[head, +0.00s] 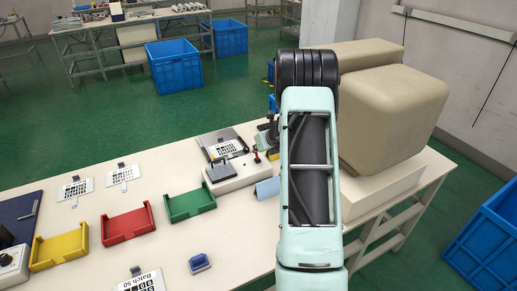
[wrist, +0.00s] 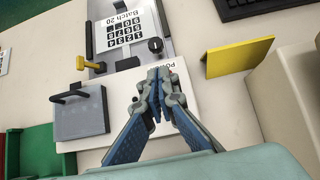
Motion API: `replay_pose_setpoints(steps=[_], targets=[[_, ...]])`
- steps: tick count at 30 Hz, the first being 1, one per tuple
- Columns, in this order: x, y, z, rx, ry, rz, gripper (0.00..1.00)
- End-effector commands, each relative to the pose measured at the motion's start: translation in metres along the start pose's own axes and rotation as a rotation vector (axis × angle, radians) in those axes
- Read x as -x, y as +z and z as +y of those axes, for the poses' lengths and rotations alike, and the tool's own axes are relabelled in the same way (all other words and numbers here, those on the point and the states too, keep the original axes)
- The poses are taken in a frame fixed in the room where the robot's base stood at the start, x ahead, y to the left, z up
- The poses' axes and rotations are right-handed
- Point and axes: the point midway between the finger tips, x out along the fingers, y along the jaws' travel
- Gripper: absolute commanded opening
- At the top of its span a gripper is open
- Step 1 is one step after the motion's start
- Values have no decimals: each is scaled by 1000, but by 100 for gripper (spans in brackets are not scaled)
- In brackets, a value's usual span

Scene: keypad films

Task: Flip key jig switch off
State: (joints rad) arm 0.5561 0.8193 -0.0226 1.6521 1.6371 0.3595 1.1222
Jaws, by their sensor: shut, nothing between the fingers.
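The key jig is a white box (head: 236,181) on the table, with a grey lid (head: 218,172) that also shows in the wrist view (wrist: 80,112). A small red-tipped part (head: 256,157) shows at its right end in the head view. In the wrist view a partly covered label starting "PO" (wrist: 172,78) lies beside my fingertips; the switch itself is hidden or cannot be made out. My gripper (wrist: 155,82) is shut and empty, over the jig's label end. In the head view my gripper (head: 266,141) is partly behind my arm. Contact cannot be told.
A keypad film marked "Batch 20" (wrist: 124,32) lies on a grey plate beyond the jig. Green (head: 190,203), red (head: 128,224) and yellow (head: 60,249) trays are to the left.

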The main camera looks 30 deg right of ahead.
Motion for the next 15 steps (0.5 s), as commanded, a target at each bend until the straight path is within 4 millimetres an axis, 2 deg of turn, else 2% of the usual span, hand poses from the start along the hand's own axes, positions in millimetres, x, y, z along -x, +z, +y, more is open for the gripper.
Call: replay_pose_setpoints(steps=[15], targets=[[13,12,0,-1,0,0,0]])
